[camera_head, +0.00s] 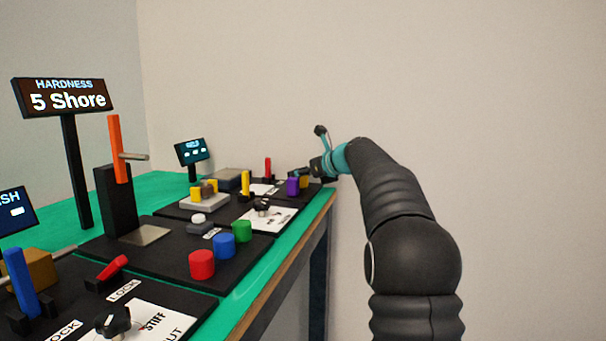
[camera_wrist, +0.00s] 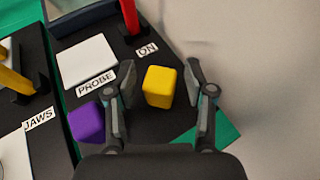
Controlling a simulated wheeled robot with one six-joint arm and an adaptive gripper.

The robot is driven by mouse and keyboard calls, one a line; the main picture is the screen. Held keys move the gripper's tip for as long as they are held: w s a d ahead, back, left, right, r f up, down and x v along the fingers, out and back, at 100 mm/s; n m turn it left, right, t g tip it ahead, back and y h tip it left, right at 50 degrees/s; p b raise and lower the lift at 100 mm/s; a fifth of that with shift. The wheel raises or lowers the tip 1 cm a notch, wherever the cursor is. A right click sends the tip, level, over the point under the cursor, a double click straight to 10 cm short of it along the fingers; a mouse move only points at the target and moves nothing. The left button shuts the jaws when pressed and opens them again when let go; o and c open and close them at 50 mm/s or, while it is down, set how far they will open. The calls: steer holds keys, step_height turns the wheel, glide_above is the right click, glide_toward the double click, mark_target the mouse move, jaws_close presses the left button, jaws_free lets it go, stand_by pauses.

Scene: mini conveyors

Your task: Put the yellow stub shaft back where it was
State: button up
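A yellow piece with rounded edges, which looks like the yellow stub shaft (camera_wrist: 160,87), stands on the black panel near its right edge in the wrist view. In the head view the yellow piece (camera_head: 305,181) is small and partly hidden behind a purple piece (camera_head: 293,186). My gripper (camera_wrist: 160,68) is open, with one finger on each side of the yellow piece and a gap on both sides. In the head view my gripper (camera_head: 303,172) is at the far end of the bench, low over this piece.
The purple piece (camera_wrist: 87,122) stands just left of the left finger. A white pad (camera_wrist: 87,62) and a red lever (camera_wrist: 131,16) lie beyond. A grey tray (camera_head: 205,203) holds yellow blocks.

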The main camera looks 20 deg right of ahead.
steer(key=shift+r, duration=0.15)
steer(key=v, duration=1.2)
